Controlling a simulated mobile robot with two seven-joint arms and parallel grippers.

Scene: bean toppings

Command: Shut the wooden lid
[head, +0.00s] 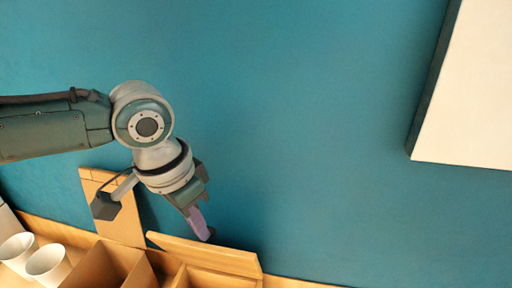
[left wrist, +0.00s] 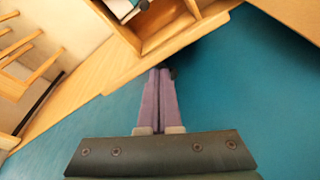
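A wooden box with open compartments (head: 105,268) stands at the bottom of the head view. One wooden lid panel (head: 205,254) slants over its right part, tilted up. A second wooden panel (head: 118,212) stands raised behind the left part. I cannot tell which panel the task means. My left gripper (head: 203,231) points down just behind the slanted panel, its purple fingertips close to the panel's upper edge; contact is unclear. In the left wrist view its fingers (left wrist: 158,72) are together with nothing visible between them, near a wooden edge (left wrist: 120,78). My right gripper is not in view.
Two white cups (head: 48,263) stand at the lower left. A large white panel (head: 468,90) is at the upper right. The blue surface (head: 300,120) between is clear. The left wrist view shows wooden slats (left wrist: 25,50) at the left and an open compartment (left wrist: 165,28).

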